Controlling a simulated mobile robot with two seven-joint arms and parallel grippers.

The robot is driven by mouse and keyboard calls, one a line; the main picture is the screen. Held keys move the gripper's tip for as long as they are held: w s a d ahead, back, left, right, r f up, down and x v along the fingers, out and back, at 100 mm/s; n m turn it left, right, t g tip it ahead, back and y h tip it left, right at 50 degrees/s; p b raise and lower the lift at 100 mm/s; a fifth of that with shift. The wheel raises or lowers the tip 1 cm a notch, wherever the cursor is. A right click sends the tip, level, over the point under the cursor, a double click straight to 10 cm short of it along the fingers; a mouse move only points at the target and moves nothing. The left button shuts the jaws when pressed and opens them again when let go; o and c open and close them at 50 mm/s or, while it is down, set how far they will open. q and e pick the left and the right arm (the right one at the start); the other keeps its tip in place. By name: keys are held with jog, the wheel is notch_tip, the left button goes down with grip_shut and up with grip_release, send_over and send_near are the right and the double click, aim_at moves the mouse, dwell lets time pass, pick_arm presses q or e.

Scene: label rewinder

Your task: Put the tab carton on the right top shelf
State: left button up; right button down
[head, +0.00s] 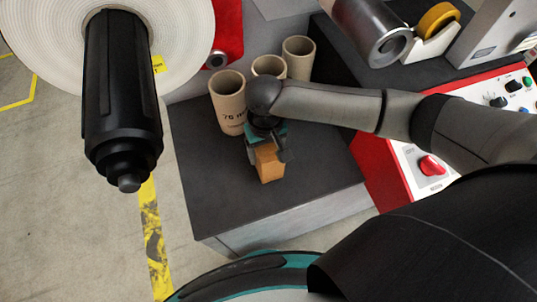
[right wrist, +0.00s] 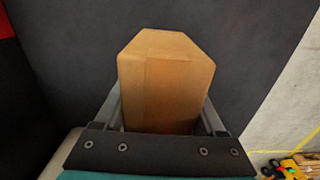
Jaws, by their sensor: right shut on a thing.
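The tab carton is a small brown box. In the head view the carton (head: 269,165) is at the dark shelf top (head: 215,190), below the cardboard cores. In the right wrist view the carton (right wrist: 165,85) sits between the two fingers, against the dark surface. My right gripper (head: 267,148) is shut on the carton, seen also in the right wrist view (right wrist: 162,118). I cannot tell whether the carton touches the surface. My left gripper is not in view.
Several cardboard cores (head: 228,103) stand at the back of the dark top. A red control panel (head: 405,180) with a red stop button (head: 432,165) is at the right. A white label roll (head: 190,45) on a black spindle (head: 122,90) is at the left. The front part of the top is clear.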

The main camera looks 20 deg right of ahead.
jog(key=shift+f, duration=0.35)
jog(key=shift+f, duration=0.15)
grip_release()
